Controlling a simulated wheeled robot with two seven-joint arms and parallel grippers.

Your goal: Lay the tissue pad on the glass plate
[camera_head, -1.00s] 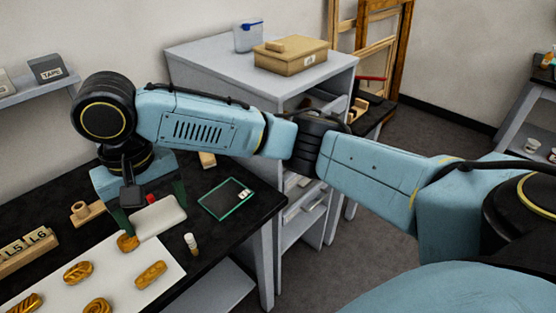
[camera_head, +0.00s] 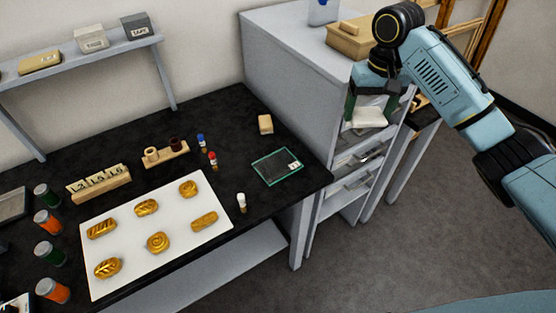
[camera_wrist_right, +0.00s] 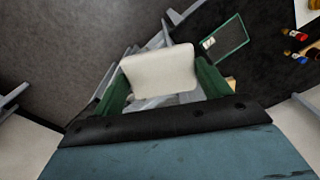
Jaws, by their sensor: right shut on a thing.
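The tissue pad (camera_head: 368,117) is a white, soft-edged block held by my right gripper (camera_head: 369,108), beside the grey cabinet and right of the table. The right wrist view shows the pad (camera_wrist_right: 160,72) between the two green fingers, which are shut on it. The glass plate (camera_head: 270,172) is a dark, green-edged square with a small white label, flat near the right end of the black table. The plate also shows in the right wrist view (camera_wrist_right: 226,45), beyond the pad and apart from it. My left gripper is not in view.
A white sheet (camera_head: 215,233) with several gilt pieces lies left of the plate. A white-capped vial (camera_head: 241,202), a tan block (camera_head: 265,124) and small red- and blue-capped vials (camera_head: 211,158) stand around it. The grey cabinet (camera_head: 300,58) rises close behind my right gripper.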

